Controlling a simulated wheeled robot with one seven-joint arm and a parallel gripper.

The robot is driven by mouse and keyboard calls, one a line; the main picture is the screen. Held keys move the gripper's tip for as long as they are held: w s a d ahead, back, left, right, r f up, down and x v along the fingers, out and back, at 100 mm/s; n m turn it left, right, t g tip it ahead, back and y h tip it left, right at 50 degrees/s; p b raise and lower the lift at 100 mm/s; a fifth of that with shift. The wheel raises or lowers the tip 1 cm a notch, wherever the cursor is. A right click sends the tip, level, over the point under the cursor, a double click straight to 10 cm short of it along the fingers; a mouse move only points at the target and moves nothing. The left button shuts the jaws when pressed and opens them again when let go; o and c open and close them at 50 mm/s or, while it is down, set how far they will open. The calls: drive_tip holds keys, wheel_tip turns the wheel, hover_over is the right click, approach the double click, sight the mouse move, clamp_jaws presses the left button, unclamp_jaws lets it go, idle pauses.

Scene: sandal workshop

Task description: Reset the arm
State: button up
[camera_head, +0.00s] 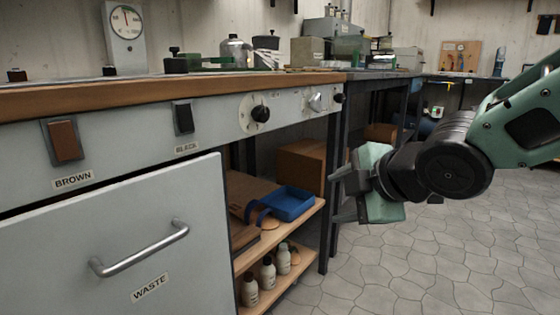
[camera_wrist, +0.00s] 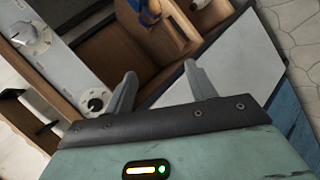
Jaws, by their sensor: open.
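My gripper (camera_head: 342,195) is at the right in the head view, raised in front of the dark bench legs and the open shelves. Its fingers point left towards the bench. In the wrist view my gripper (camera_wrist: 158,85) shows two grey fingers spread apart with nothing between them. The jaws are open and empty. My green arm reaches in from the right edge of the head view.
A grey bench with a wooden top (camera_head: 200,87) fills the left, with a WASTE door (camera_head: 110,240) that has a metal handle. Shelves beside it hold a blue tray (camera_head: 288,203) and white bottles (camera_head: 268,273). The tiled floor (camera_head: 450,260) at right is clear.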

drive_tip(key=s+d+f+m+g+h+p, duration=0.1)
drive_tip(key=s+f+m+g+h+p, duration=0.15)
drive_tip(key=s+m+g, duration=0.65)
drive_tip(key=s+d+f+m+h+p, duration=0.2)
drive_tip(key=s+m+p, duration=0.2)
drive_tip(key=s, duration=1.1)
wheel_tip(320, 180, up, 36)
drive_tip(key=p, duration=3.5)
drive_tip(key=shift+w, duration=0.4)
drive_tip(key=shift+a, duration=0.1)
